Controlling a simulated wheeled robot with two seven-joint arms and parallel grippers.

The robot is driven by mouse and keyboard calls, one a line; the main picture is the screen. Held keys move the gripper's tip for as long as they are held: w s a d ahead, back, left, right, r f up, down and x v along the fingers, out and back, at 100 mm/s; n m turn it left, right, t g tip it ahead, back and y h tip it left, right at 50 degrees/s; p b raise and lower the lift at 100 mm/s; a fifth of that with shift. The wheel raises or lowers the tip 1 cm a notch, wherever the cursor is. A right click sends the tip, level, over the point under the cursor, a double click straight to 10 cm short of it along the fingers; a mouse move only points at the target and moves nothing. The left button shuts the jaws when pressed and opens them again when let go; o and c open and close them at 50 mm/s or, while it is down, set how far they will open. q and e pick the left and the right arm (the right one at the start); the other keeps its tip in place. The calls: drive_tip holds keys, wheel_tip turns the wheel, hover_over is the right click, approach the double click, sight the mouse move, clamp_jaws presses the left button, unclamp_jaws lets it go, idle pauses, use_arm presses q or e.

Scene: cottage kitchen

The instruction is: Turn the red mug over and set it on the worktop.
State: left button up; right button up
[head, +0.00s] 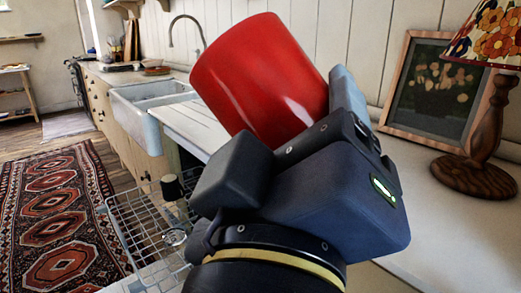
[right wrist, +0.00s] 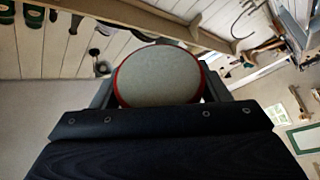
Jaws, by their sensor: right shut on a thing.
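The red mug (head: 258,82) is held up and tilted in the middle of the head view, in front of the wall panelling. My right gripper (head: 290,132) is shut on it, with a finger on either side. In the right wrist view a flat pale grey disc with a thin red rim, an end of the mug (right wrist: 158,76), faces the camera between the fingers. I cannot tell for sure whether it is the base. No handle shows. The mug is clear of the worktop (head: 440,225). My left gripper is not in view.
A framed picture (head: 440,92) and a lamp with a wooden base (head: 475,178) stand at the right of the worktop. A white sink (head: 150,110) is at the back left. A wire rack (head: 145,225) stands out at lower left. The worktop before the lamp is bare.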

drive_tip(key=m+h+b, duration=0.1)
drive_tip(key=m+b, duration=0.1)
drive_tip(key=m+h+b, duration=0.1)
drive_tip(key=m+b, duration=0.1)
drive_tip(key=m+h+b, duration=0.1)
drive_tip(key=m, duration=0.1)
drive_tip(key=shift+a+f+m+b, duration=0.1)
drive_tip(key=shift+f+m+b, duration=0.3)
drive_tip(key=shift+r+m+h, duration=0.15)
drive_tip(key=shift+m+h, duration=0.45)
drive_tip(key=shift+m, duration=0.3)
drive_tip(key=shift+r+m+g, duration=0.2)
drive_tip(key=shift+m+g, duration=0.1)
drive_tip(key=shift+m, duration=0.2)
drive_tip(key=shift+r, duration=0.15)
